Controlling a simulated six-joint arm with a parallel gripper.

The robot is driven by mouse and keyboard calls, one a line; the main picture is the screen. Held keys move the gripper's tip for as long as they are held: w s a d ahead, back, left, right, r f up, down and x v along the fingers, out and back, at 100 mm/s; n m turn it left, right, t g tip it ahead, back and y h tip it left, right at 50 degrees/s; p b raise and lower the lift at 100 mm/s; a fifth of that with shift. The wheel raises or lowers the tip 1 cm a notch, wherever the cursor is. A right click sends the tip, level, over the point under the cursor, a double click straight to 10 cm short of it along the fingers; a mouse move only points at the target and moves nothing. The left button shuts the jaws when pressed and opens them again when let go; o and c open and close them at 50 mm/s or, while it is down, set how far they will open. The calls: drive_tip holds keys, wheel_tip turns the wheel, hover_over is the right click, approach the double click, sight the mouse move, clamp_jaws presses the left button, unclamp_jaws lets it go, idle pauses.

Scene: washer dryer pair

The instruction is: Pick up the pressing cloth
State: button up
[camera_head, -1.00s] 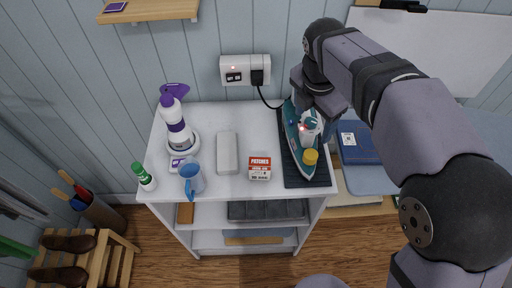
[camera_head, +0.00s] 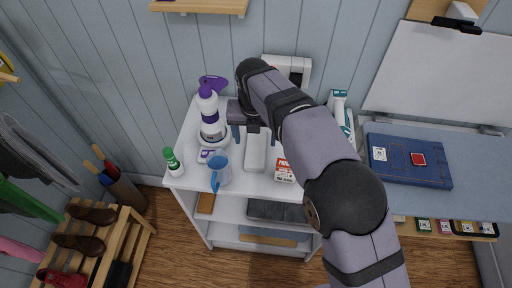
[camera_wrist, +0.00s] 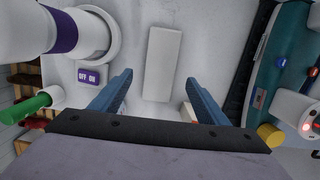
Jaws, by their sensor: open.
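The pale oblong block (camera_head: 255,153) on the white cabinet top looks like the folded pressing cloth. It lies flat between the blue mug and the small red-and-white box. In the wrist view the cloth (camera_wrist: 163,62) lies lengthwise, ahead of and between my fingers. My gripper (camera_head: 248,133) is above the far end of the cloth, pointing down. Its two blue fingers (camera_wrist: 158,79) are spread apart, one to each side, with nothing between them. They appear apart from the cloth; the exact height is hard to tell.
A purple-and-white spray bottle (camera_head: 210,116), green-capped bottle (camera_head: 173,163) and blue mug (camera_head: 220,171) stand left. The red-and-white box (camera_head: 284,171) is close on the right. A wall socket (camera_head: 288,67) is behind.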

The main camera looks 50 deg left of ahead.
sight(256, 148)
drive_tip(key=shift+w+a+f+p, duration=0.15)
drive_tip(key=shift+f+p, duration=0.25)
drive_tip(key=shift+f, duration=0.45)
drive_tip(key=shift+w+a+f+p, duration=0.1)
drive_tip(key=shift+f+p, duration=0.25)
drive_tip(key=shift+f, duration=0.55)
drive_tip(key=shift+w+a+f+p, duration=0.15)
drive_tip(key=shift+f+p, duration=0.25)
drive_tip(key=shift+f, duration=0.45)
drive_tip(key=shift+d, duration=0.1)
drive_tip(key=c, duration=1.1)
